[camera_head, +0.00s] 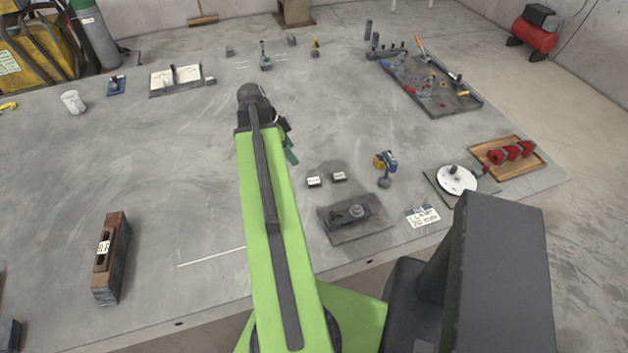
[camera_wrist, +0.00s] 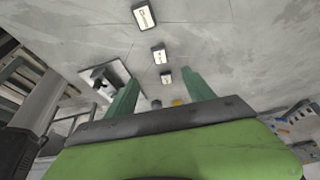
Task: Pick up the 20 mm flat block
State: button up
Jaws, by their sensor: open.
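Two small dark blocks with white labels, the left block (camera_head: 314,182) and the right block (camera_head: 339,176), lie on the table right of my arm in the head view. The labels are too small to read, so I cannot tell which is the 20 mm block. My gripper (camera_wrist: 160,78) is open and empty, its green fingers apart. In the head view my arm partly hides my gripper (camera_head: 291,155), left of the blocks.
A dark plate with a fixture (camera_head: 345,228) stands just in front of the blocks. A blue and yellow tool (camera_head: 386,168) stands to their right. A printed card (camera_head: 422,216) and a white disc (camera_head: 457,180) are farther right. The table's left middle is mostly clear.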

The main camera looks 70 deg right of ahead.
jog(key=b, duration=1.1)
send_over(314, 181)
jog(key=w+a, duration=0.2)
jog(key=w, duration=0.1)
jog(key=f, duration=1.1)
jog(key=shift+s+d+f, duration=0.1)
jog(key=shift+d, duration=0.1)
jog(key=shift+s+d+f, duration=0.1)
jog(key=shift+s, duration=0.05)
jog(key=b+x, duration=0.5)
jog(key=shift+s+f, duration=0.1)
jog(key=shift+s, duration=0.05)
grip_shut()
